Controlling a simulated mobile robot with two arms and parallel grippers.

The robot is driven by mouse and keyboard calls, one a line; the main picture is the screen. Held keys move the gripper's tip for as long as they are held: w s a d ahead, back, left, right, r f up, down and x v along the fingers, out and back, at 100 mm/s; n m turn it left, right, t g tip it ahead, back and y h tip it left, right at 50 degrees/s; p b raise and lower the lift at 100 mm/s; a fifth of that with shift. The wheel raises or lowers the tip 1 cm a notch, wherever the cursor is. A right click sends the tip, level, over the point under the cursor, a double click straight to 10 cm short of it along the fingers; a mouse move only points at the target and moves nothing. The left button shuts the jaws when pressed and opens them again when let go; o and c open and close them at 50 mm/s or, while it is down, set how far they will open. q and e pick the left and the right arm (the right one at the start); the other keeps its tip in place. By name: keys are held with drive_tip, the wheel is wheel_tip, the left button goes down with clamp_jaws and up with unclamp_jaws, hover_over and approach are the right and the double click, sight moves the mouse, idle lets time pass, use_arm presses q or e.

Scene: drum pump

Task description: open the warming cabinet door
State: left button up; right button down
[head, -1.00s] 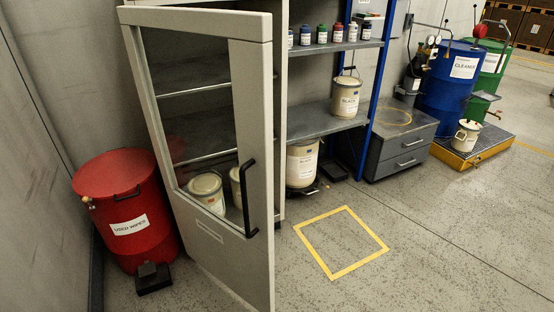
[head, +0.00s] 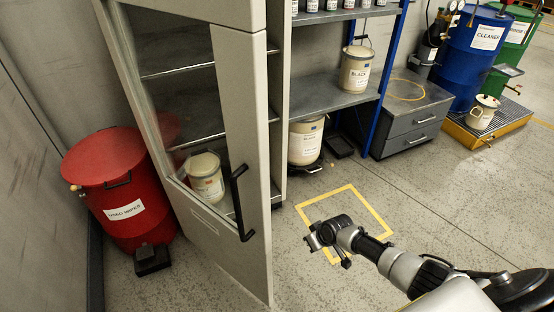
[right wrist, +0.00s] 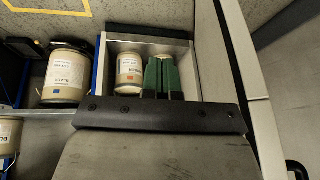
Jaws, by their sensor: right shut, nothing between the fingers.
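The warming cabinet (head: 280,110) stands left of the shelving. Its pale door (head: 245,120), with a large glass pane, stands ajar, its free edge well in front of the cabinet body. A black bar handle (head: 240,203) is on that edge. A cream pail (head: 205,177) shows through the glass. My right gripper (head: 313,240) is right of the handle, apart from it, over the yellow floor square. In the right wrist view its green fingers (right wrist: 161,75) are together and empty, with the door (right wrist: 250,60) to the right. My left gripper is not in view.
A red wipes bin (head: 122,195) stands left of the door. Shelving (head: 325,92) with pails and a grey drawer unit (head: 405,125) are behind. The floor around the yellow square (head: 375,215) is clear. Drums stand at the far right.

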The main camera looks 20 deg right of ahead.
drive_tip(key=w+r+n+y+p, duration=0.15)
drive_tip(key=w+r, duration=0.35)
drive_tip(key=r, duration=0.8)
drive_tip(key=w+r+n+y+p, duration=0.15)
drive_tip(key=w+r, duration=0.25)
drive_tip(key=r, duration=1)
drive_tip(key=s+a+r+n+g+y, duration=0.1)
drive_tip(key=s+r+g, duration=0.15)
drive_tip(key=r, duration=0.55)
drive_tip(key=s+a+r+n+g+y, duration=0.1)
drive_tip(key=s+r, duration=0.2)
drive_tip(key=r, duration=0.4)
drive_tip(key=a+f+p, duration=0.4)
drive_tip(key=a+f, duration=0.3)
drive_tip(key=a, duration=0.2)
drive_tip(key=shift+s+f, duration=0.35)
drive_tip(key=shift+a, duration=0.1)
